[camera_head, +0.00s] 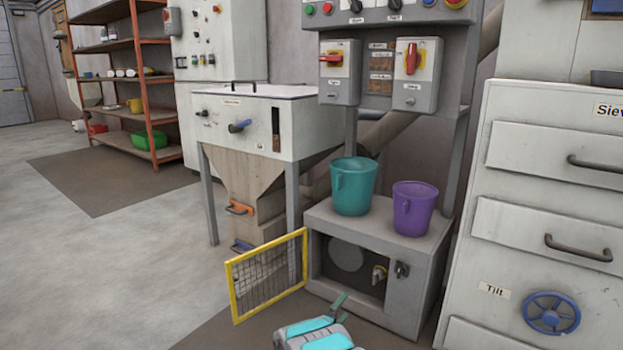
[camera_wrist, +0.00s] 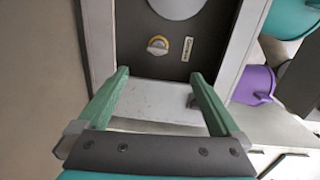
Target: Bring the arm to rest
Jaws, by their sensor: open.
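My gripper (camera_wrist: 159,76) is open, with its two green fingers apart and nothing between them in the wrist view. In the head view its turquoise and grey body shows at the bottom middle, with a green finger (camera_head: 340,301) pointing up toward the low grey cabinet (camera_head: 330,218). The cabinet's front is open, and a yellow-framed mesh door (camera_head: 233,291) stands swung out to the left. Inside, a yellow and grey knob (camera_head: 379,273) sits on the dark back panel; it also shows in the wrist view (camera_wrist: 158,45), beyond my fingertips.
A teal bucket (camera_head: 352,187) and a purple bucket (camera_head: 414,208) stand on the cabinet. A drawer unit with a blue handwheel (camera_head: 551,313) is close on the right. A hopper machine (camera_head: 262,135) stands behind the mesh door. The floor at left (camera_head: 120,260) is clear.

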